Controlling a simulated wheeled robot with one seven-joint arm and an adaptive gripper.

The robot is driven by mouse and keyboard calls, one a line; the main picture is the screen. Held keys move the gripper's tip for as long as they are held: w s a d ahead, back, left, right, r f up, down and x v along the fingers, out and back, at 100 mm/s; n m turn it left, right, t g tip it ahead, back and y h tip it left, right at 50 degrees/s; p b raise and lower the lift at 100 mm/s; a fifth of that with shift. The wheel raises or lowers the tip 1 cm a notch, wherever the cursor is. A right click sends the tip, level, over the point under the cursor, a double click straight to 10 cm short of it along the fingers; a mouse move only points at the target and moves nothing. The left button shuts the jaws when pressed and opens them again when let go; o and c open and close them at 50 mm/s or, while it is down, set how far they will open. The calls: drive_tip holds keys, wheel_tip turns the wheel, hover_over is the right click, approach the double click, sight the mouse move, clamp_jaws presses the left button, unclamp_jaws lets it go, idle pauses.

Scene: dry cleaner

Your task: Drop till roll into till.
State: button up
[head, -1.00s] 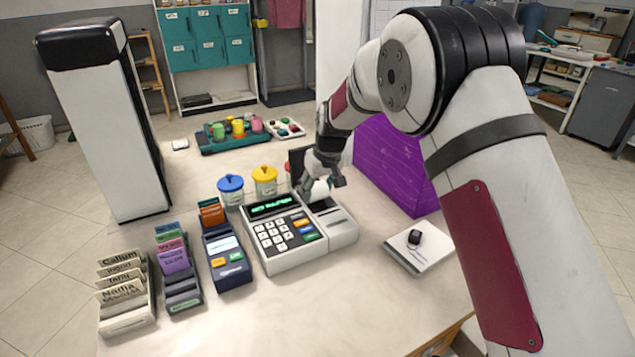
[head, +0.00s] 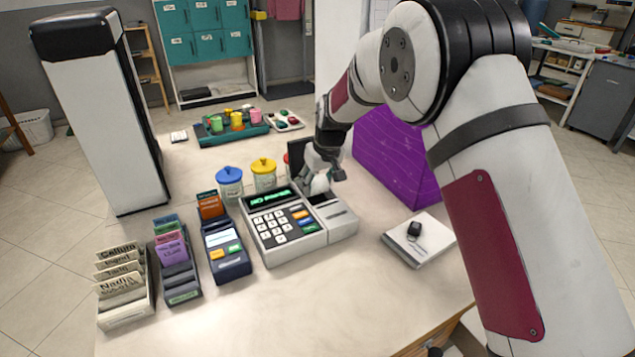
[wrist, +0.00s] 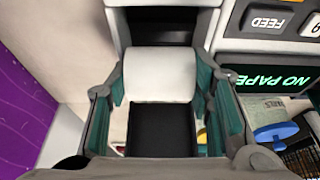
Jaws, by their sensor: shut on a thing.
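The till (head: 290,232) stands on the counter, with a keypad and a green display that reads "NO PAPER" in the wrist view (wrist: 275,84). The white till roll (wrist: 160,75) is between my gripper's fingers. My gripper (head: 318,180) is shut on the roll at the back right part of the till. In the wrist view my gripper (wrist: 160,100) has a teal pad against each side of the roll. The dark open paper bay (wrist: 165,27) of the till lies just beyond the roll. A dark upright lid (head: 298,160) stands behind. Any gap under the roll is hard to judge.
A purple box (head: 395,155) stands close to the right of my gripper. Jars with blue (head: 229,175) and yellow (head: 263,166) lids stand behind the till. A card terminal (head: 226,250) is at its left, and a white pad (head: 420,241) with a small black object is at its right.

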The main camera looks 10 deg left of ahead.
sight(313, 195)
drive_tip(key=shift+s+a+f, duration=0.25)
drive_tip(key=shift+s+a, duration=0.15)
drive_tip(key=shift+a, duration=0.05)
drive_tip(key=shift+s+f+b, duration=0.2)
drive_tip(key=shift+f+b, duration=0.1)
drive_tip(key=shift+f, duration=0.35)
drive_tip(key=shift+o, duration=0.2)
drive_tip(key=shift+s+a+f+b, duration=0.1)
drive_tip(key=shift+f+b, duration=0.2)
drive_tip(key=shift+f, duration=0.1)
drive_tip(key=shift+s+a+f+b, duration=0.1)
drive_tip(key=shift+f+b, duration=0.15)
drive_tip(key=shift+f, duration=0.1)
drive_tip(key=shift+c, duration=0.2)
drive_tip(key=shift+w+f, duration=0.1)
drive_tip(key=c, duration=0.3)
drive_tip(key=o, duration=1.9)
drive_tip(key=shift+w+f, duration=0.15)
drive_tip(key=shift+f, duration=0.1)
drive_tip(key=shift+a, duration=0.1)
drive_tip(key=shift+d+r, duration=0.2)
